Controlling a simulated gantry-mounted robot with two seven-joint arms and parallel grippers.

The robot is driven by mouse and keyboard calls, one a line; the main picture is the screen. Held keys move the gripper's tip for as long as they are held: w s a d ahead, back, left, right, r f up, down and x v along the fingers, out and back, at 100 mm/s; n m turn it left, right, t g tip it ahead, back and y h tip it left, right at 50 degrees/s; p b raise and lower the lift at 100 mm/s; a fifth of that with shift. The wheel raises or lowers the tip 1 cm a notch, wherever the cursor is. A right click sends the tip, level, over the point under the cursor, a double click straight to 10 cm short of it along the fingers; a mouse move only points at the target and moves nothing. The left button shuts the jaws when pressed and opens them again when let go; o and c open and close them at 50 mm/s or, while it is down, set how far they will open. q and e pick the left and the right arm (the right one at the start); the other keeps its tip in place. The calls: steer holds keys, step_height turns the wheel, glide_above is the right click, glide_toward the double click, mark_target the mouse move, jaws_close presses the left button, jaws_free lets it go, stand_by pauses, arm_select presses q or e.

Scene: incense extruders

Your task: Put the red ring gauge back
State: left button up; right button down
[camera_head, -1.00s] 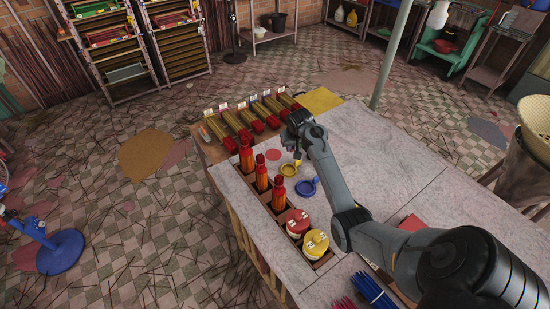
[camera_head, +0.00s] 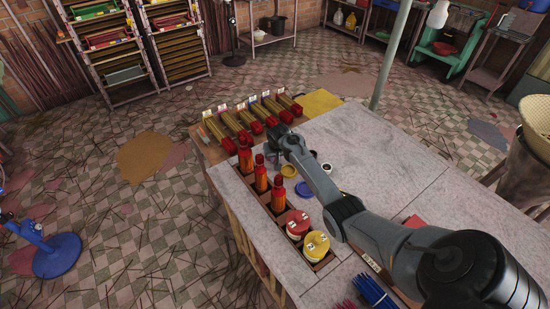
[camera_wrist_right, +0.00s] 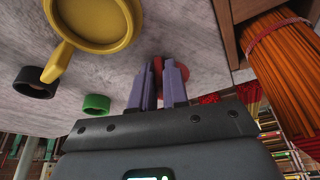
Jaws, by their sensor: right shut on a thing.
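My right gripper (camera_head: 276,137) is low over the back left of the grey tabletop, close to the row of extruders. In the right wrist view its two purple fingers (camera_wrist_right: 160,82) are closed on a narrow red piece, which I take as the red ring gauge (camera_wrist_right: 159,78); the fingers hide most of it. A flat red disc (camera_wrist_right: 185,72) shows on the tabletop right behind the fingertips. I cannot tell whether the held piece touches it. My left gripper is not in view.
Bundles of orange sticks (camera_head: 261,174) stand in slots along the left edge.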

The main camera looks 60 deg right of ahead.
steer(key=shift+f, duration=0.15)
steer(key=c, duration=1.1)
jaws_free()
steer(key=shift+p+v, duration=1.2)
steer(key=shift+v, duration=4.95)
